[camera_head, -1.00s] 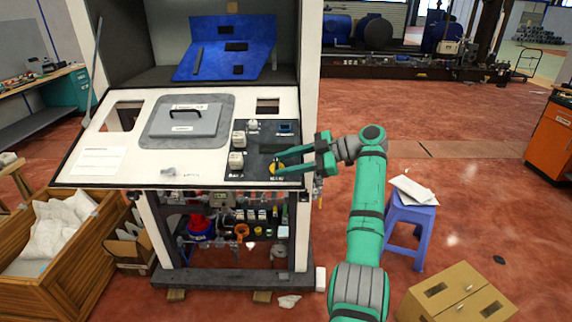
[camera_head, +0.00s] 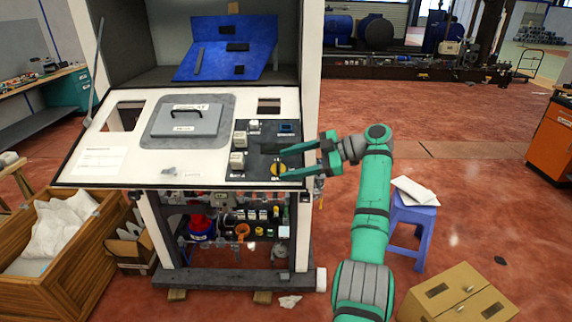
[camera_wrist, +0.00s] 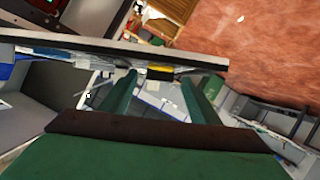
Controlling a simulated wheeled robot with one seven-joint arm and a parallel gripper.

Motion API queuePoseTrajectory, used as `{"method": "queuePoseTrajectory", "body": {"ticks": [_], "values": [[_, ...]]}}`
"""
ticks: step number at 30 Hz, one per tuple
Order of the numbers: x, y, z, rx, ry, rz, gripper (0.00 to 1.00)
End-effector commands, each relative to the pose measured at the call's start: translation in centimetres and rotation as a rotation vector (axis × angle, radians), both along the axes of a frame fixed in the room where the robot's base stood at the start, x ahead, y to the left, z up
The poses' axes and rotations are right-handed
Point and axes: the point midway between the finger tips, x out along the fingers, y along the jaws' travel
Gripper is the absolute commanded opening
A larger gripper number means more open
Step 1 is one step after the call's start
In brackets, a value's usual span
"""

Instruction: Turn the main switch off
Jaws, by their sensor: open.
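The main switch appears to be the yellow round knob (camera_head: 278,169) with a dark handle, on the dark control strip at the right of the sloped white panel. Its on or off position is too small to read. My gripper (camera_head: 286,164) is open and empty, reaching in from the right. In the wrist view the yellow switch part (camera_wrist: 160,73) shows beyond and between the open fingers (camera_wrist: 160,85); contact cannot be told.
White block switches (camera_head: 237,161) and a blue display (camera_head: 287,128) share the control strip. A grey lid (camera_head: 185,121) with a handle lies to the left on the panel. A blue stool (camera_head: 410,225) stands right of my arm. Open floor lies right of the cabinet.

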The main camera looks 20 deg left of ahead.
Motion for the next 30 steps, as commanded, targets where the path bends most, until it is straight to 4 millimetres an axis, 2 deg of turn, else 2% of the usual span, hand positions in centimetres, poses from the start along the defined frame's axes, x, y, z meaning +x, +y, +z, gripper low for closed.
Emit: {"method": "queuePoseTrajectory", "body": {"ticks": [9, 12, 18, 30], "values": [[1.0, -5.9, 2.3, 0.0, 0.001, -0.005, 0.56], [1.1, -7.1, 2.7, 0.0, 0.003, -0.002, 0.56], [1.3, -8.3, 3.2, -0.001, 0.002, 0.0, 0.56], [1.3, -8.5, 3.3, -0.001, 0.0, 0.004, 0.56]]}}
